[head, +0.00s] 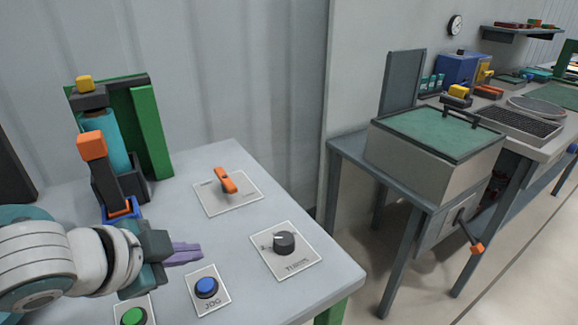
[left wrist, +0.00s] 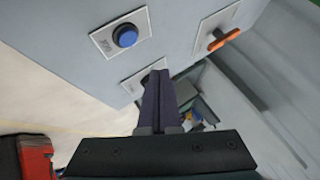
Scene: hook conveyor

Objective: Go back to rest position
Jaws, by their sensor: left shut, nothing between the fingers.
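My left gripper (head: 184,253) comes in from the left over the grey control table. Its purple fingers are closed together with nothing between them. In the left wrist view the closed fingers (left wrist: 159,100) cover most of a dark knob (left wrist: 148,77). That black knob (head: 284,242) sits on its white plate to the right of the gripper in the head view. A blue button (head: 206,287) marked JOG is below the fingers in the head view and also shows in the left wrist view (left wrist: 125,36). My right gripper is in neither view.
The control table (head: 180,215) also bears an orange lever (head: 224,180), a green button (head: 134,317) and a teal device with an orange-tipped handle (head: 92,146). To the right, past a gap, stands a box with a green lid (head: 425,125) and an orange-tipped crank (head: 476,247).

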